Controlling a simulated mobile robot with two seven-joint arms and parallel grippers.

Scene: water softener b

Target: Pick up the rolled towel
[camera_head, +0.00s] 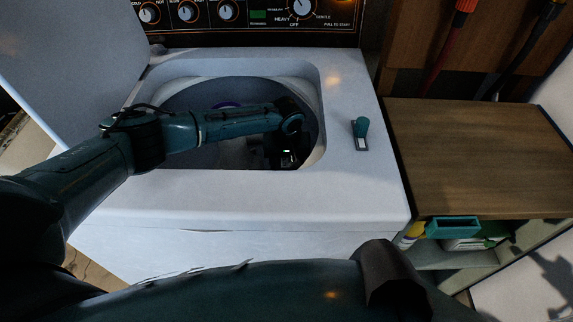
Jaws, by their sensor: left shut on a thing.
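My left gripper (288,158) is down inside the dark drum opening of a white top-loading washer (230,185). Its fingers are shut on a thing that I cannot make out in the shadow. No rolled towel can be clearly told apart in this view; the gripper, my left arm and the dark hide much of the drum. A small purple patch (228,104) shows behind my left forearm inside the drum. My right gripper is not in view.
The washer's lid (75,60) stands open at the left. A small teal-handled tool (362,130) lies on the washer's right top edge. The control panel (250,15) rises behind.

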